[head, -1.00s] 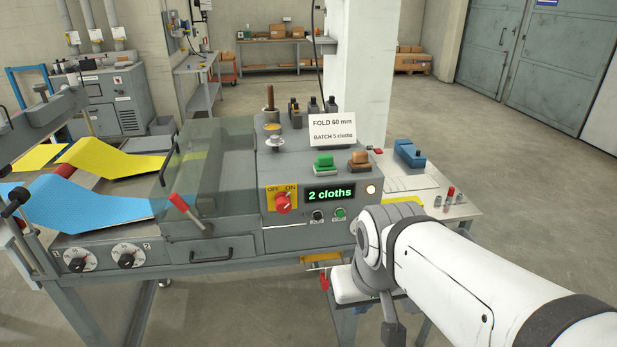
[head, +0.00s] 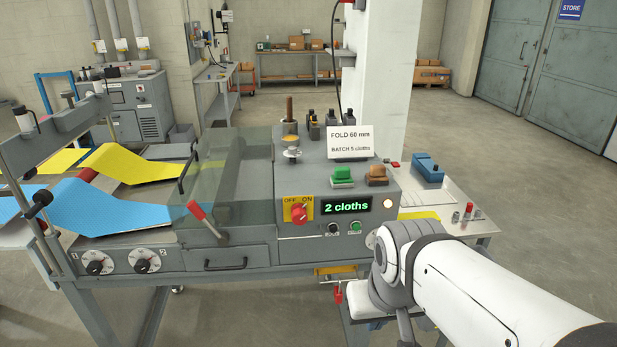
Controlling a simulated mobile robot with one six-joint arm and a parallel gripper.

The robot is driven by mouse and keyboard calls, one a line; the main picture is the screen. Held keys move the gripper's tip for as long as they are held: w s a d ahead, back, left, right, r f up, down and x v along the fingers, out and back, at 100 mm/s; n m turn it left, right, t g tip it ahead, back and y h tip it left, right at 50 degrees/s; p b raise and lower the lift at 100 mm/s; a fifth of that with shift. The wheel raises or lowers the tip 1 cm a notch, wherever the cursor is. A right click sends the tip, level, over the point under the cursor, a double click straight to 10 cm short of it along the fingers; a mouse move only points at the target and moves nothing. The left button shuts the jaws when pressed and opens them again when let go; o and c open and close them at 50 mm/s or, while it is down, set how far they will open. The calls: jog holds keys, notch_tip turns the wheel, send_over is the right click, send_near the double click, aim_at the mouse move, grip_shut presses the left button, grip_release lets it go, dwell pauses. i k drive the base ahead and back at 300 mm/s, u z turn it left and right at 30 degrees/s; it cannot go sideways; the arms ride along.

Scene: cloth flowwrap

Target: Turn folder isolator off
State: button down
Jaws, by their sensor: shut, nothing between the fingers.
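The folder isolator is a red rotary knob (head: 299,213) on a yellow plate (head: 288,213) marked OFF at left and ON at right. It is on the front of the grey folder (head: 293,255), left of the lit display (head: 346,205) reading "2 cloths". The knob's pointer is too small to read surely. My white arm comes in from the lower right, and its visible joint is right of and below the panel, apart from the knob. My gripper's fingers cannot be made out.
Below the display are a black button (head: 333,228) and a green button (head: 355,227). A red-handled lever (head: 205,222) stands left of the isolator by the clear cover (head: 225,185). Two dials (head: 143,260) are at the lower left. Open floor lies to the right.

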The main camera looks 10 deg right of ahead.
aim_at(299, 215)
jog(key=z, duration=0.05)
jog(key=k, duration=1.05)
jog(key=u, duration=1.5)
jog(key=i, duration=1.35)
jog(key=z, duration=1)
